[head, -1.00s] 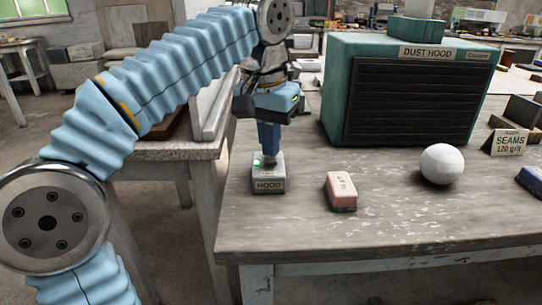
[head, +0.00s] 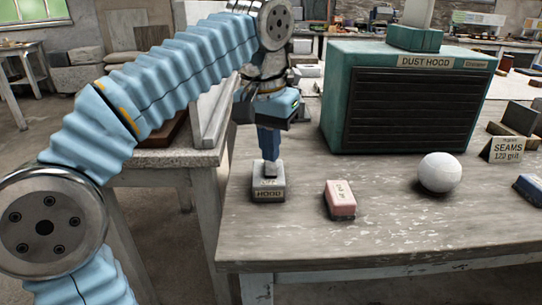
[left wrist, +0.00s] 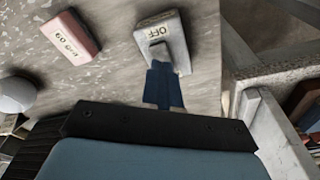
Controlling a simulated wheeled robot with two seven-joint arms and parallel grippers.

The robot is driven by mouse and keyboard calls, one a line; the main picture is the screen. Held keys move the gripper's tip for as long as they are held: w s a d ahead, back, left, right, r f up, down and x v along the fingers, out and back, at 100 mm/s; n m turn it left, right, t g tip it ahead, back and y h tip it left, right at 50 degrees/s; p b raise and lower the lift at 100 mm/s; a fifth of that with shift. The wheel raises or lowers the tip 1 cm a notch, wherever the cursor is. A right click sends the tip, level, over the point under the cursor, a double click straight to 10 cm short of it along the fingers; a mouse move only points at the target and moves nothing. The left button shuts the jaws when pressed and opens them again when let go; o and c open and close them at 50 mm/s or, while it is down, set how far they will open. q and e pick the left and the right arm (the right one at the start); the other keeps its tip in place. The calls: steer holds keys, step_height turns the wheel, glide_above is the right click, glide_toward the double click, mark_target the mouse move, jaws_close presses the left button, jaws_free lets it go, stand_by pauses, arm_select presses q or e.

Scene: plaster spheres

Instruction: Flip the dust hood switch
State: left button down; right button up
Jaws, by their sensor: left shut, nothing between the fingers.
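The switch box (head: 268,194), a small grey block with a HOOD label on its front, stands near the table's left edge. In the left wrist view the switch box (left wrist: 158,28) shows the word OFF on its top. My left gripper (head: 270,160) points down, shut and empty, with its fingertips at the top of the box. In the left wrist view the blue fingers (left wrist: 163,75) reach the box's near end and hide part of it; contact cannot be told for certain. The teal dust hood (head: 335,110) with a dark slatted front stands behind to the right. My right gripper is out of view.
A pink block (head: 340,200) lies right of the switch box. A white sphere (head: 439,172) sits farther right, near a SEAMS card (head: 507,149) and a blue block (head: 529,188). The table front (head: 380,235) is clear.

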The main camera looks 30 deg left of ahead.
mark_target(270, 170)
arm_select(q)
steer(key=shift+r+p, duration=0.5)
steer(key=shift+r, duration=2.05)
